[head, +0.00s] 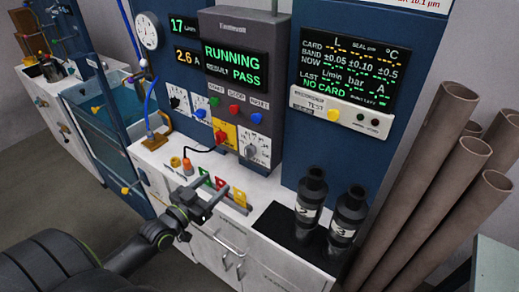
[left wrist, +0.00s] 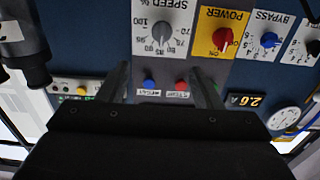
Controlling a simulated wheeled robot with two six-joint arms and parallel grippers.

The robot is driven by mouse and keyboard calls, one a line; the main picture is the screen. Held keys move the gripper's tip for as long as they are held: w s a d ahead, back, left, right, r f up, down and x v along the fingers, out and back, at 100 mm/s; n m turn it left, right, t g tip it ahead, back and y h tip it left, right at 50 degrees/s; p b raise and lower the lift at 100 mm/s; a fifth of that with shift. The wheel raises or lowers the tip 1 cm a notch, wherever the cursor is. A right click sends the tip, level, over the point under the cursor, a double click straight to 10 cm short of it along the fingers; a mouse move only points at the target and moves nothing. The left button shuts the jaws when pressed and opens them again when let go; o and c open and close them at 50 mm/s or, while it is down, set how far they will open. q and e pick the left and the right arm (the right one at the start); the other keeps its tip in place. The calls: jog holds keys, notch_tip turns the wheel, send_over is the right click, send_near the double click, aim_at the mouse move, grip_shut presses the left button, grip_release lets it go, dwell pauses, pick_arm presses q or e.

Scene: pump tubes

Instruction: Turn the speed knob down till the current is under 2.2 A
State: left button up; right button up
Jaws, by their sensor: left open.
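The grey speed knob (head: 250,151) sits on a white dial plate on the panel's lower right, beside the yellow power plate. In the left wrist view the knob (left wrist: 162,33) shows upside down, with a percent scale around it; I cannot read its pointer surely. The orange current display (head: 187,57) reads 2.6 A, and it also shows in the left wrist view (left wrist: 247,100). My left gripper (head: 215,192) is open and empty, in front of and below the knob, apart from it. Its fingers (left wrist: 160,80) frame the panel below the knob picture. My right gripper is not in view.
The red power knob (head: 221,137) is close beside the speed knob. Start, stop and reset buttons (head: 235,110) are above. Coloured card holders (head: 222,188) stand on the white bench near the gripper. Two black bottles (head: 312,195) stand to the right.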

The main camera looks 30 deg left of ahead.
aim_at(246, 154)
pick_arm(q)
jog(key=w+b, duration=0.1)
jog(key=w, duration=0.4)
jog(key=w+b, duration=0.1)
jog(key=w, duration=0.5)
jog(key=w+d+b, duration=0.1)
jog(key=w, duration=0.5)
jog(key=shift+w+r, duration=0.1)
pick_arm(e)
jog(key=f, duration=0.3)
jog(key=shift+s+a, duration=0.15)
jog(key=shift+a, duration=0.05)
pick_arm(q)
jog(key=c, duration=1)
